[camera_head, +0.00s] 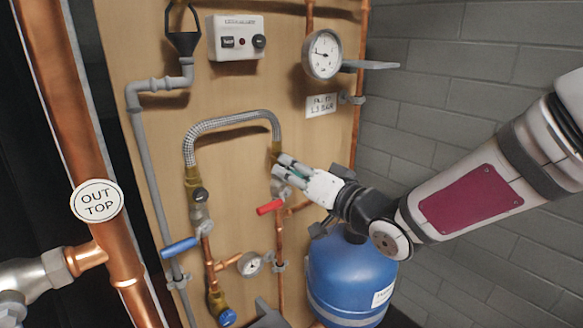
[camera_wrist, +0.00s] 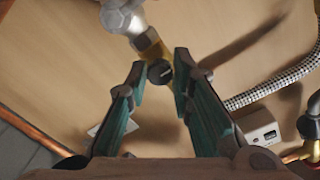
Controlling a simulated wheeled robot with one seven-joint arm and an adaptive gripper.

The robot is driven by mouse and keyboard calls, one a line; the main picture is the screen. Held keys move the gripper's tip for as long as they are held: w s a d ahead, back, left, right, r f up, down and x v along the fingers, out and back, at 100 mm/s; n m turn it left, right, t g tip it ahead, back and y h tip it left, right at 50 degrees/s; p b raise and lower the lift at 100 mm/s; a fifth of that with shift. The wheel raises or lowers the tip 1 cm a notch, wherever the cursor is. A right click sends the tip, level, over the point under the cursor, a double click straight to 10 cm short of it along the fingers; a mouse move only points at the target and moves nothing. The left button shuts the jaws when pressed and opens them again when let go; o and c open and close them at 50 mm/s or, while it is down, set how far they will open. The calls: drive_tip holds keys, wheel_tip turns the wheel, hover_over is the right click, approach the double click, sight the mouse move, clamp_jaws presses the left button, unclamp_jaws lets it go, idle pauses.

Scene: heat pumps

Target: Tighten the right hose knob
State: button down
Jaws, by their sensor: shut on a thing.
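The right hose knob (camera_wrist: 160,72) is a small dark round knob with a slot, on a brass fitting in the wrist view. My gripper (camera_head: 277,168) is at the right end of the braided hose (camera_head: 234,117) in the head view, where it hides this knob. In the wrist view, the teal-padded fingers reach to either side of the knob, and my gripper is shut on it. The left hose knob (camera_head: 200,195) is dark and sits on the brass fitting at the hose's left end, clear of my gripper.
A red lever (camera_head: 270,207) lies just below my gripper, and a blue lever (camera_head: 179,247) is lower left. A blue tank (camera_head: 345,275) stands under my arm. A pressure gauge (camera_head: 322,54) and a control box (camera_head: 236,37) are above. The board between the hose ends is bare.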

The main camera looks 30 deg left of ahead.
drive_tip(key=shift+f, duration=0.15)
drive_tip(key=c, duration=1.4)
unclamp_jaws()
drive_tip(key=shift+d, duration=0.15)
drive_tip(key=v, duration=1.1)
drive_tip(key=shift+s+d, duration=0.25)
drive_tip(key=shift+d, duration=0.05)
